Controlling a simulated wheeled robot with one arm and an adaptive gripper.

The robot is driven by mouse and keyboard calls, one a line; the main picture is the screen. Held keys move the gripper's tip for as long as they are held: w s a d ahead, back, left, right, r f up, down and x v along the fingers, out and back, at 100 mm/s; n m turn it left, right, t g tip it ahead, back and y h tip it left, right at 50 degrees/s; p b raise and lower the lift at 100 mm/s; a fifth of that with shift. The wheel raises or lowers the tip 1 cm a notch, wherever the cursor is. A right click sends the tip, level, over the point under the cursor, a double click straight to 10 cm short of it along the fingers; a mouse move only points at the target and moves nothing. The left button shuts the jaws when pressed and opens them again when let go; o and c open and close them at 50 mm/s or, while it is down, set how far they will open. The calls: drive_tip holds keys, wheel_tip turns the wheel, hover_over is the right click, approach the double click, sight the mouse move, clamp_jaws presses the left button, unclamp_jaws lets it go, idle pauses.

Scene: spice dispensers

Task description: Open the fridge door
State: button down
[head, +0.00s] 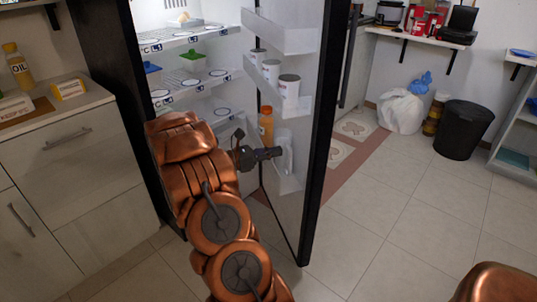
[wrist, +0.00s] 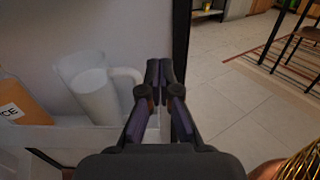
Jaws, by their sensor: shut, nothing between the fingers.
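The fridge door (head: 317,165) stands wide open in the head view, swung out to the right of the fridge interior (head: 205,45). Its white inner side with door shelves faces left, and its dark edge (wrist: 181,40) shows in the wrist view. My gripper (head: 277,153) is on the inner side of the door, in front of the lower door shelf. In the wrist view my gripper (wrist: 160,68) is shut and empty, beside a clear jug (wrist: 93,92) and close to the dark door edge. I cannot tell whether it touches the door. The outer handle is hidden.
White jars (head: 288,92) and an orange bottle (head: 266,127) stand in the door shelves. The tiled floor (head: 400,235) right of the door is clear up to a black bin (head: 463,130) and white bag (head: 400,111).

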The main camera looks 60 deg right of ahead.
sight(309, 145)
drive_tip(key=b+x, duration=0.1)
drive_tip(key=x, duration=0.8)
drive_tip(key=shift+s+d, duration=0.1)
